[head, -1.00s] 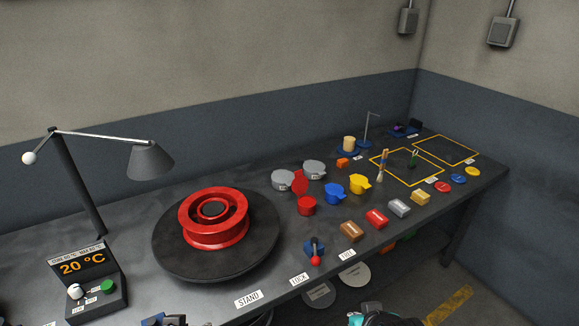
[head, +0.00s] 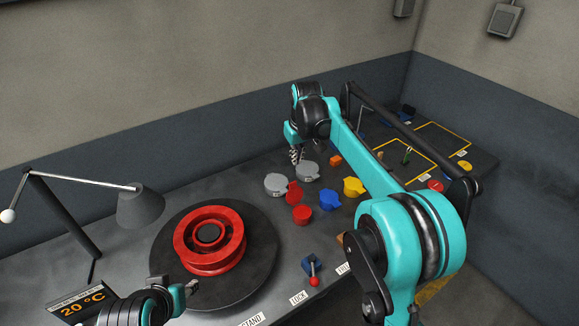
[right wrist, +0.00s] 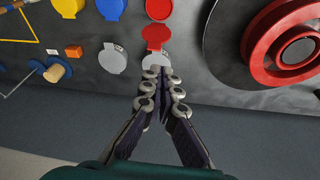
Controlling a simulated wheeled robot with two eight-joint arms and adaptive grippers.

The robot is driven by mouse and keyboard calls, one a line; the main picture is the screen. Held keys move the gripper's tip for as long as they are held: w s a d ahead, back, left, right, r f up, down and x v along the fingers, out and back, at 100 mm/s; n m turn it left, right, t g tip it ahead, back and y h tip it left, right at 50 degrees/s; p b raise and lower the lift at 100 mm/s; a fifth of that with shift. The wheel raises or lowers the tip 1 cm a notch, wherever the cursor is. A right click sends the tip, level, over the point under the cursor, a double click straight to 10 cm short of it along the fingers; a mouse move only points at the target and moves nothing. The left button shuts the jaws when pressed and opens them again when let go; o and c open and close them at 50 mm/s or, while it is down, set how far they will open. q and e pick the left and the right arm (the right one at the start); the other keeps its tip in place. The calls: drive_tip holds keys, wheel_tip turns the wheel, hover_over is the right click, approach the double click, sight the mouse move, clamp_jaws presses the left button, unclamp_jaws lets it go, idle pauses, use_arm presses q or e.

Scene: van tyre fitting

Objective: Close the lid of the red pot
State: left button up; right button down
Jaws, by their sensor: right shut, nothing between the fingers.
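The red pot (head: 302,215) stands on the bench right of the turntable. Its red lid (head: 294,193) is open, raised at the pot's back side. In the right wrist view the pot (right wrist: 159,9) is at the top edge, with the open lid (right wrist: 155,35) just below it. My right gripper (head: 296,157) is shut and empty, pointing down behind the grey pots. In the right wrist view its fingertips (right wrist: 163,76) are together close to a grey pot, apart from the red lid. My left gripper (head: 178,286) is low at the left; its jaw opening is unclear.
Two grey pots (head: 276,184) (head: 307,170) stand behind the red one, close to its lid. Blue (head: 329,200) and yellow (head: 354,186) pots stand to its right. A red wheel rim (head: 184,239) lies on the turntable. A lever (head: 313,267) is at the front.

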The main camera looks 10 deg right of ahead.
drive_tip(key=p, duration=0.3)
hover_over(294, 193)
drive_tip(key=a, duration=0.1)
drive_tip(key=f, duration=0.1)
drive_tip(key=w+a+f+n+g+p, duration=0.1)
drive_tip(key=w+f+n+g+p, duration=0.1)
drive_tip(key=w+f+p, duration=0.3)
use_arm(q)
wheel_tip(294, 193, up, 7)
drive_tip(key=b, duration=0.2)
use_arm(e)
wheel_tip(294, 193, down, 11)
drive_tip(key=s, duration=0.2)
drive_tip(key=shift+s+d+r, duration=0.15)
drive_tip(key=shift+d+r, duration=0.05)
drive_tip(key=shift+d, duration=0.2)
use_arm(q)
drive_tip(key=shift+f, duration=0.1)
drive_tip(key=shift+b, duration=0.35)
